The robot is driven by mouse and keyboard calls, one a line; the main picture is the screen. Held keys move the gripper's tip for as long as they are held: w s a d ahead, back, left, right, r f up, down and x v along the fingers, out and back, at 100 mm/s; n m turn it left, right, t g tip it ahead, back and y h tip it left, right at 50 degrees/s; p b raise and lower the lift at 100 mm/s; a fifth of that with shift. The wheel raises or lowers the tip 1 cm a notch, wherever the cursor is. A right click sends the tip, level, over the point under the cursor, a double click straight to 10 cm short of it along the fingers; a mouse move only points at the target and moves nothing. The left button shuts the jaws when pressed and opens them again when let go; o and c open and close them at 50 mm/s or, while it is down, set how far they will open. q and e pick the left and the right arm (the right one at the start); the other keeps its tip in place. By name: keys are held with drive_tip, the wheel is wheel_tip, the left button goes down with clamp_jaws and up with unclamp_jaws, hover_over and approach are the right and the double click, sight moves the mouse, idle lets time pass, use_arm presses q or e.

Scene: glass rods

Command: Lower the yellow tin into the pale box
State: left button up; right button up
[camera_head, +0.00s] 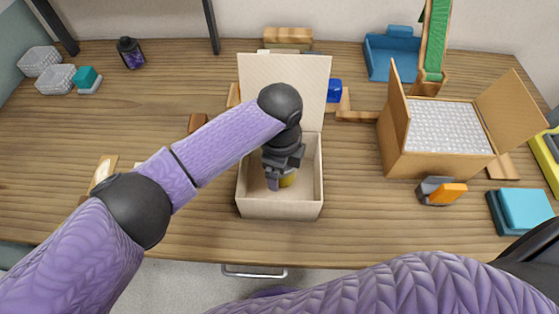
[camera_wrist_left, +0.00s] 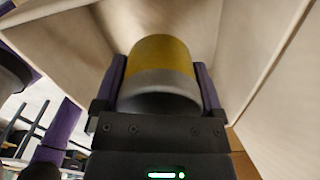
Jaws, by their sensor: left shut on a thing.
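The pale box (camera_head: 279,210) stands open in the middle of the table with its lid (camera_head: 310,78) raised at the back. My left gripper (camera_head: 279,180) reaches down into the box. It is shut on the yellow tin (camera_head: 289,179), which shows only in part below the gripper. In the left wrist view the yellow tin (camera_wrist_left: 165,62), with a grey end band, sits between the purple fingers (camera_wrist_left: 160,85). Pale box walls (camera_wrist_left: 265,40) surround it there. Whether the tin touches the box floor cannot be told. My right gripper is not in view; a purple arm crosses the bottom right.
A brown box with white filling (camera_head: 440,165) and open flaps stands to the right. An orange and grey object (camera_head: 441,192) and a blue block (camera_head: 524,209) lie near it. A dark jar (camera_head: 130,53) stands back left. The table left of the pale box is mostly clear.

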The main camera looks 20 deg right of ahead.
sight(280, 180)
use_arm(q)
drive_tip(key=shift+f+b, duration=1.6)
drive_tip(key=shift+f, duration=0.95)
idle(1.3)
drive_tip(key=o, duration=1)
drive_tip(key=shift+o, duration=0.2)
wheel_tip(280, 180, up, 10)
drive_tip(key=p, duration=0.3)
drive_tip(key=shift+p, duration=0.3)
